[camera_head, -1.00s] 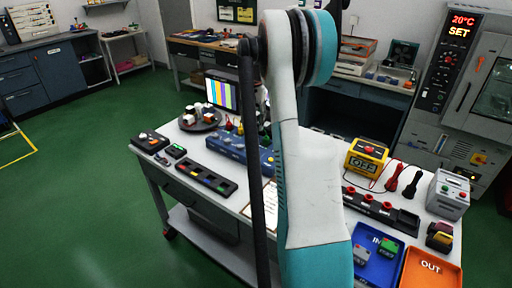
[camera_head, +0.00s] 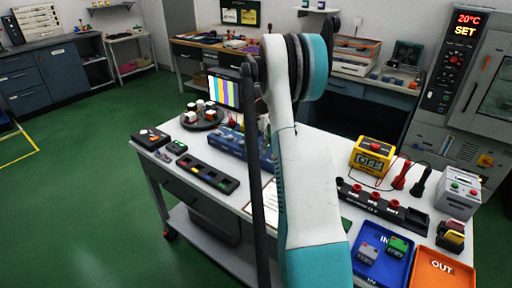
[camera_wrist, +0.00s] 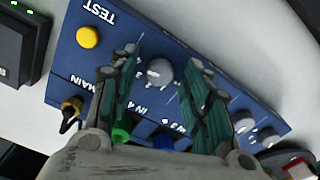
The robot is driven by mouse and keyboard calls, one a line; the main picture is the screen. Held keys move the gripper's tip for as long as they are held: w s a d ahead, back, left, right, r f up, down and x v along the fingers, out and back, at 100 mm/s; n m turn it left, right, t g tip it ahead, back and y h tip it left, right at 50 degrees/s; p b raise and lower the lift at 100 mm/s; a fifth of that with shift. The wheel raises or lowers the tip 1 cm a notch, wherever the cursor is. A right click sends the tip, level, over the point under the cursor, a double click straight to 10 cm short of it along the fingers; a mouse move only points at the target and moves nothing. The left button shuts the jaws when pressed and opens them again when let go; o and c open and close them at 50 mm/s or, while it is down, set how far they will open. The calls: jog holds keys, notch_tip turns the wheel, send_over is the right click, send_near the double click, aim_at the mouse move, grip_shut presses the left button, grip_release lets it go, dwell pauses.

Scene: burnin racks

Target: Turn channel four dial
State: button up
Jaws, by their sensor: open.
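The blue channel box (camera_wrist: 100,62) fills much of the wrist view, with a grey dial (camera_wrist: 160,72), a yellow button (camera_wrist: 88,37) and the labels TEST, MAIN, IN 4 and IN 3. The grey dial lies above the IN 4 label. My gripper (camera_wrist: 159,58) is open, its two fingers on either side of this dial; I cannot tell whether they touch it. Green and blue plugs show below, partly hidden by my gripper. In the head view the blue box (camera_head: 228,139) stands on the white table, partly behind my arm, and the gripper is not clearly visible.
More grey knobs (camera_wrist: 243,121) sit at the right of the box, near the right finger. A black device (camera_wrist: 22,45) stands left of it.

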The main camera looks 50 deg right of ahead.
grip_shut()
jog(key=shift+n, duration=0.4)
jog(key=n+p, duration=0.1)
jog(key=n, duration=0.2)
jog(key=shift+r, duration=0.1)
jog(key=shift+n+p, duration=0.65)
jog(key=shift+n, duration=1.25)
